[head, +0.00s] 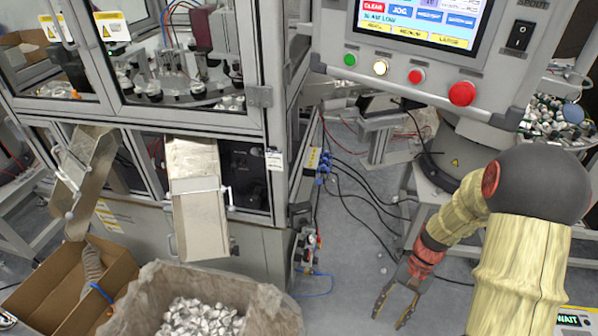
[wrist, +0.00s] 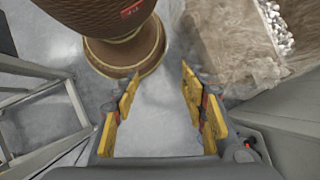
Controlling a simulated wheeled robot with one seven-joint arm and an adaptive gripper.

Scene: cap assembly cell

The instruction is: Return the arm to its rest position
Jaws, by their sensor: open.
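My arm comes in from the right of the head view, in a pale yellow cover with a dark round joint. My gripper (head: 394,304) hangs low at the lower right of the head view, pointing down over the grey floor. In the wrist view my gripper (wrist: 158,108) shows two yellow-padded fingers spread wide apart. It is open, with nothing between the fingers but bare floor. It is apart from the machine and the boxes.
A large bag-lined bin (head: 262,306) of silvery caps stands left of my gripper. A cardboard box (head: 40,290) is farther left. The machine cabinet (head: 265,250) has metal chutes. The control panel (head: 430,75) hangs above. Cables (head: 370,225) lie on the floor behind the gripper.

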